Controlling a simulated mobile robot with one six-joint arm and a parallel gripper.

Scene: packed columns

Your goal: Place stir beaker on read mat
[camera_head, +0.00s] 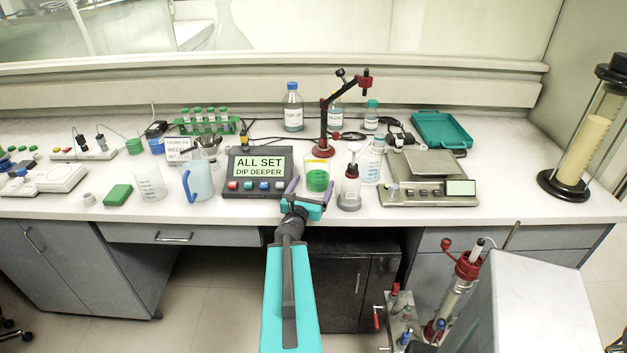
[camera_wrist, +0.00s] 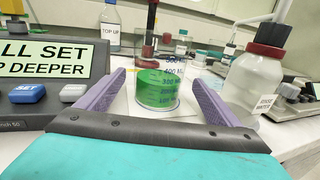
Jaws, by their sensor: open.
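The beaker (camera_head: 317,179) holds green liquid and stands upright near the front of the bench, just right of the display box. In the wrist view the beaker (camera_wrist: 157,92) has volume marks and stands between my finger tips. My gripper (camera_head: 309,192) is open, with one purple finger on each side of the beaker. In the wrist view the gripper (camera_wrist: 158,80) shows gaps between both fingers and the glass.
The display box (camera_head: 259,173) reads "ALL SET DIP DEEPER". A red-capped bottle (camera_head: 350,188) stands close on the right, with a balance (camera_head: 425,170) beyond it. A dark red stand (camera_head: 323,130) rises behind the beaker. A blue-handled jug (camera_head: 198,182) is to the left.

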